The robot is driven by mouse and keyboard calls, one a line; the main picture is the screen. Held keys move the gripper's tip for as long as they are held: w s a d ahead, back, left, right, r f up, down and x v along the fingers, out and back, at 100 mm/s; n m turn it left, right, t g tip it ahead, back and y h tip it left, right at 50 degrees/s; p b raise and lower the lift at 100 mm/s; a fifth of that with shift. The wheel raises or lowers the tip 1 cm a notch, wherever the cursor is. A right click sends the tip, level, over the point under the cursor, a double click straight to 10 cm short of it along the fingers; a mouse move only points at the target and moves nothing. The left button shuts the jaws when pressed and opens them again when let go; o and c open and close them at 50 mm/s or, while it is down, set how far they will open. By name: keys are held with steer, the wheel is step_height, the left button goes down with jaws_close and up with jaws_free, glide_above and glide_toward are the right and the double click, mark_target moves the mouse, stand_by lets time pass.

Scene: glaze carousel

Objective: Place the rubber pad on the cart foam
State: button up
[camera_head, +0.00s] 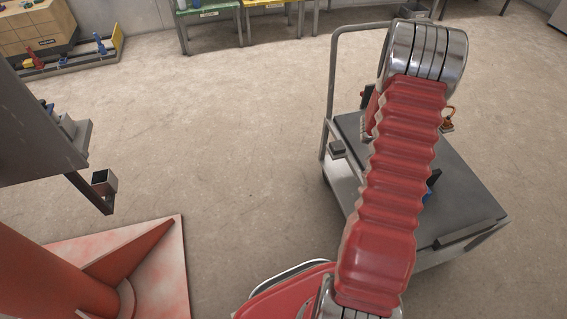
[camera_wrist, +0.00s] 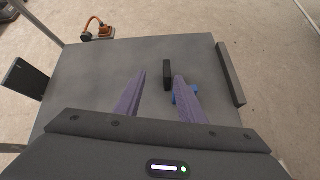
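The cart (camera_head: 470,200) has a flat grey top, which also fills much of the wrist view (camera_wrist: 90,75). I cannot tell whether this top is the foam. A small black slab (camera_wrist: 168,75), perhaps the rubber pad, shows between the fingertips in the wrist view, nearer the right finger. My gripper (camera_wrist: 160,75) is open over the cart, its two purple fingers apart with gaps beside the slab; no grip on it shows. A blue piece (camera_wrist: 184,94) lies partly behind the right finger. In the head view my red arm hides the gripper and part of the cart.
A dark bar (camera_wrist: 231,75) lies along one cart edge, and a dark block (camera_wrist: 25,78) is at the left. An orange item (camera_wrist: 97,30) is beyond the far edge. The cart has a tall rail handle (camera_head: 330,95). A red-and-white base (camera_head: 165,265) stands left; floor between is clear.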

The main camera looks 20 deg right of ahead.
steer(key=w+a+r+m+t+y, duration=0.2)
steer(key=a+r+m, duration=0.6)
steer(key=a+r, duration=1.25)
steer(key=s+a+r+m+t+y, duration=0.1)
steer(key=s+a+r+m+y, duration=0.1)
steer(key=a, duration=0.9)
steer(key=s+a+r+m+t+y, duration=0.2)
steer(key=s+a+r+y, duration=0.1)
steer(key=a, duration=0.8)
steer(key=s+a+r+m+t+y, duration=0.1)
steer(key=s+a+r+t+y, duration=0.1)
steer(key=a, duration=0.9)
steer(key=shift+s+a+r+m+y, duration=0.35)
steer(key=shift+s+r+y, duration=0.35)
steer(key=shift+s, duration=0.25)
steer(key=shift+d, duration=0.1)
steer(key=shift+c, duration=0.6)
